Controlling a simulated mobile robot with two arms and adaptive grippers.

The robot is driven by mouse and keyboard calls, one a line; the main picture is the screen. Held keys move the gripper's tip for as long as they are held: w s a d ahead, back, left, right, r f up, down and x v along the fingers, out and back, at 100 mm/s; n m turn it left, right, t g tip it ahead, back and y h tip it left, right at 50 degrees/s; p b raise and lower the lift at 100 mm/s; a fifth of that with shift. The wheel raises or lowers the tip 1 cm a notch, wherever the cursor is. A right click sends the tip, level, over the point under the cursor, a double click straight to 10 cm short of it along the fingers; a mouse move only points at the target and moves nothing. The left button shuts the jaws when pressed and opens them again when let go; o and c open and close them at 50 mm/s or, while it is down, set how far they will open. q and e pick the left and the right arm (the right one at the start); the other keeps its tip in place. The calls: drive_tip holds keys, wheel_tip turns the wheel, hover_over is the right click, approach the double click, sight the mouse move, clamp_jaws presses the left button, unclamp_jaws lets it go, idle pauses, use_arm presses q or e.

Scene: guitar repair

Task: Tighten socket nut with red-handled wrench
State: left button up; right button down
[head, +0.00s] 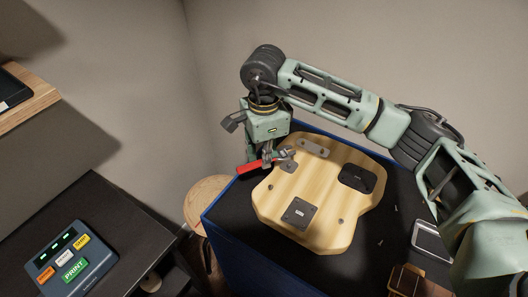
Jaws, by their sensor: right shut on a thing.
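A red-handled wrench (249,167) is in my right gripper (267,160), which is shut on it. The wrench lies roughly level, with its red handle to the left and its metal head to the right, over the upper left edge of a pale wooden guitar body (317,235). A small grey metal plate (288,167) sits on the body just by the wrench head. The socket nut is too small or hidden to make out, and I cannot tell whether the wrench touches it. My left gripper is not in view.
The guitar body lies on a dark-topped blue bench (222,212), with a silver-framed tray (430,242) and a brown box (405,280) to its right. A round wooden stool (200,197) stands left of the bench. A button panel (70,258) sits on a dark table at lower left.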

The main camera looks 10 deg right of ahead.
sight(264, 177)
wheel_tip(264, 177, down, 3)
drive_tip(key=shift+b, duration=0.4)
drive_tip(key=shift+s+f+n, duration=0.25)
drive_tip(key=shift+f+n, duration=0.15)
drive_tip(key=shift+f, duration=0.2)
drive_tip(key=shift+w+r+m+b, duration=0.1)
drive_tip(key=shift+w+m+b, duration=0.3)
drive_tip(key=shift+m, duration=0.2)
drive_tip(key=shift+s, duration=0.2)
drive_tip(key=shift+b, duration=0.55)
drive_tip(key=shift+f+b, duration=0.7)
drive_tip(key=shift+b, duration=0.1)
drive_tip(key=shift+w, duration=0.1)
idle(0.4)
